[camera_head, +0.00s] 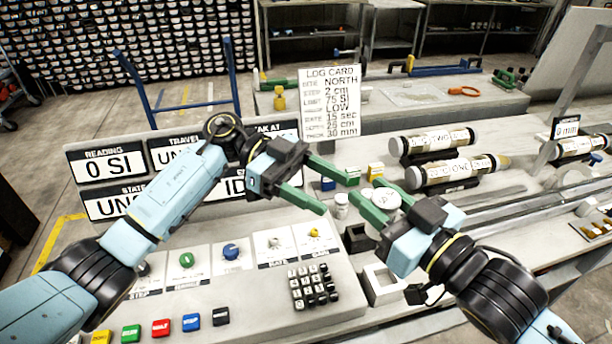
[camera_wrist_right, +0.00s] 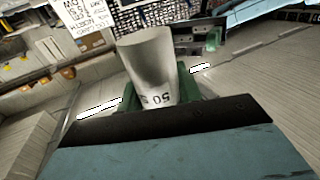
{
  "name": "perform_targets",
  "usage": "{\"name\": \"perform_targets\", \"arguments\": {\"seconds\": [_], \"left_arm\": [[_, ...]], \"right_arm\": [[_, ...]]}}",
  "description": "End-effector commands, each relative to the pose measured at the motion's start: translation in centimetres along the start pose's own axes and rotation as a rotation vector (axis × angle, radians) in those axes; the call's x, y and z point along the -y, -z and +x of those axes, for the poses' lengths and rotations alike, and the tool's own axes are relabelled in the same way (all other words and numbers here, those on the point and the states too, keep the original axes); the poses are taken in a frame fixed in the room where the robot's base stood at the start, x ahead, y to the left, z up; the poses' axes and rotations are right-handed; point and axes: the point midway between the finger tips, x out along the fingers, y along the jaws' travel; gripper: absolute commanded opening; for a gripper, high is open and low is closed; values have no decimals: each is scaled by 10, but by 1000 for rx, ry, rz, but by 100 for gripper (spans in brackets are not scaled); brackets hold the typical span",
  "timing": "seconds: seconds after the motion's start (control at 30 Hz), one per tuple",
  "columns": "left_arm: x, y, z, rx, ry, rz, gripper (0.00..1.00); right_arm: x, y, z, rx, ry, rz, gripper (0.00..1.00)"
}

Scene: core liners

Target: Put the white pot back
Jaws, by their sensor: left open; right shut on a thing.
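The white pot (camera_wrist_right: 150,62) is a pale cylinder with "50" printed on it, seen in the right wrist view between the green fingers of my right gripper (camera_wrist_right: 158,90). In the head view its round white top (camera_head: 387,198) shows at the fingers of my right gripper (camera_head: 374,197), above the bench. My left gripper (camera_head: 338,194) is open, its green fingers spread and pointing toward the right gripper. A small white jar (camera_head: 341,207) shows near its fingertips; I cannot tell their depth gap.
A keypad (camera_head: 312,287) and knobs are in front. Labelled cylinders (camera_head: 458,172) lie on the right. A log card (camera_head: 331,102) stands behind.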

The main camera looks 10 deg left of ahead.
Motion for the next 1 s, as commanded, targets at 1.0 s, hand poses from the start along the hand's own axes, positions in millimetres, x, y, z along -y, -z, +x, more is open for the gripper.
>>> {"name": "perform_targets", "arguments": {"seconds": [1.0], "left_arm": [[1, 0, 90, 0, 3, 2, 48]], "right_arm": [[0, 0, 0, -1, 0, 0, 6]]}}
